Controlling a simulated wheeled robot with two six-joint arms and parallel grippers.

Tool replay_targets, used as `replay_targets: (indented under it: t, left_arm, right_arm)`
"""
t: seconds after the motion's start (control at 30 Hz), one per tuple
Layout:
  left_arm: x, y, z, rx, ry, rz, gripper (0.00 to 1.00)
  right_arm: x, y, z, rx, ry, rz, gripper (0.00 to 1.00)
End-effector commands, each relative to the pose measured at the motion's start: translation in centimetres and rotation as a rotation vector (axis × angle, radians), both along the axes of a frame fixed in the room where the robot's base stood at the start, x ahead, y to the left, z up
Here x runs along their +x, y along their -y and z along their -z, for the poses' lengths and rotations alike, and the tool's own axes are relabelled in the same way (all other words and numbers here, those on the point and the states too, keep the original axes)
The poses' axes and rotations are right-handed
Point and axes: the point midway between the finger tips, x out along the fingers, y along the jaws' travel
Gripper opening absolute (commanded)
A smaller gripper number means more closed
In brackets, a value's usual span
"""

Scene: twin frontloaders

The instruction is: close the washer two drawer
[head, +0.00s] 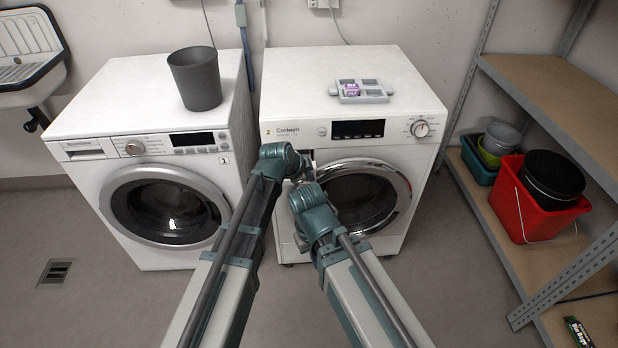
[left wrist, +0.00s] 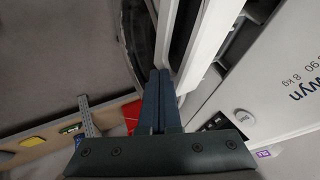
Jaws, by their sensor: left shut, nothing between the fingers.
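Washer two (head: 341,93) is the right-hand white machine, marked with a 2. Its drawer, at the upper left of its front, is mostly hidden by my left arm in the head view. In the left wrist view the white drawer front (left wrist: 205,45) stands out from the panel, with a dark gap behind it. My left gripper (head: 303,179) is at that corner. Its fingers (left wrist: 160,75) are shut and empty, close beside the drawer front; I cannot tell if they touch. My right arm ends just below, in front of the round door (head: 362,197); its fingers are hidden.
Washer one (head: 157,115) stands at the left with a grey bin (head: 195,79) on top. A grey tray (head: 375,92) with a purple item lies on washer two. A shelf (head: 552,97) at the right holds a red bucket (head: 545,214) and several tubs. The floor ahead is clear.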

Motion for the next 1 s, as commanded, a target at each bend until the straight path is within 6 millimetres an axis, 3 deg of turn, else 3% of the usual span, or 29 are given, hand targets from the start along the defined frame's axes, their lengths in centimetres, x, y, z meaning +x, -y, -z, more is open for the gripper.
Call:
replay_targets:
  t: [0.3, 0.4, 0.8, 1.0]
  left_arm:
    - [6.7, 0.1, 0.0, 0.0, 0.001, -0.001, 0.0]
    - [8.1, 0.1, 0.0, 0.0, 0.001, -0.001, 0.0]
    - [8.3, 0.0, -0.1, 0.0, 0.005, -0.003, 0.0]
    - [7.3, 0.1, -0.1, 0.0, 0.005, -0.003, 0.0]
  right_arm:
    - [0.0, 0.0, 0.0, 0.0, 0.0, 0.0, 0.0]
    - [0.0, 0.0, 0.0, 0.0, 0.0, 0.0, 0.0]
    - [0.0, 0.0, 0.0, 0.0, 0.0, 0.0, 0.0]
    - [0.0, 0.0, 0.0, 0.0, 0.0, 0.0, 0.0]
